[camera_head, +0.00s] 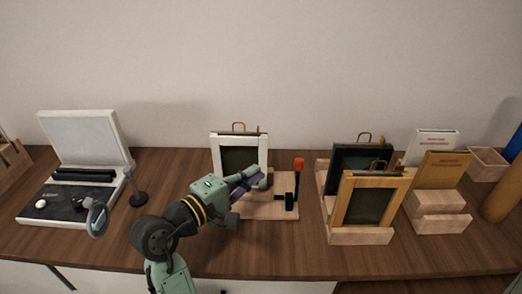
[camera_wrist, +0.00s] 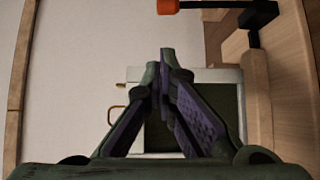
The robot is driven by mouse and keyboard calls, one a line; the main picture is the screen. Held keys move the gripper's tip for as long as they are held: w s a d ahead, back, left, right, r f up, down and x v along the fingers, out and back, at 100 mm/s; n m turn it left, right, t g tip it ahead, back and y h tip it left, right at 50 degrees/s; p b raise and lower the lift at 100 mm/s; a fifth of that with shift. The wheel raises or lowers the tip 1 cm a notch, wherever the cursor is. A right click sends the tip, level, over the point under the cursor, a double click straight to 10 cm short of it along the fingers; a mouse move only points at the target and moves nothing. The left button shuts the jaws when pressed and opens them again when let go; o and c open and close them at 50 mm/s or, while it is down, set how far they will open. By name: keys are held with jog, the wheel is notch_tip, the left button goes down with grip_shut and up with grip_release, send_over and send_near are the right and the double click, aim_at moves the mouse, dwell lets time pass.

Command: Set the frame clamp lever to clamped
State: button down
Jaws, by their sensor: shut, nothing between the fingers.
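The frame clamp lever (camera_head: 299,170) is a black upright rod with an orange-red knob, standing on the right side of a pale wooden base (camera_head: 262,210). Its orange knob (camera_wrist: 167,6) and black rod also show at the top of the wrist view. A white-edged frame (camera_head: 239,139) with a dark panel and a brass hanger stands upright at the back of that base. My gripper (camera_head: 259,178) is shut and empty, in front of the frame and left of the lever, apart from it. In the wrist view the closed fingertips (camera_wrist: 166,58) overlap the white frame.
Right of the base stand a black frame (camera_head: 360,157) and a light wooden frame (camera_head: 368,202) in wooden holders. Booklets (camera_head: 440,170) stand farther right. An open white case (camera_head: 80,140) and a small stand (camera_head: 139,198) are at left. Bare table lies in front.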

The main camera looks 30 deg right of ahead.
jog(key=shift+s+d+f+g, duration=0.15)
jog(key=shift+s+d+g, duration=0.1)
jog(key=shift+s+g, duration=0.2)
jog(key=p, duration=0.3)
send_over(297, 181)
jog(key=w+a, duration=0.2)
jog(key=w, duration=0.2)
jog(key=shift+w+d+f, duration=0.1)
jog(key=shift+d+f, duration=0.1)
jog(key=shift+f, duration=0.05)
jog(key=shift+a+f+b, duration=0.1)
jog(key=shift+f+b, duration=0.05)
jog(key=shift+b, duration=0.2)
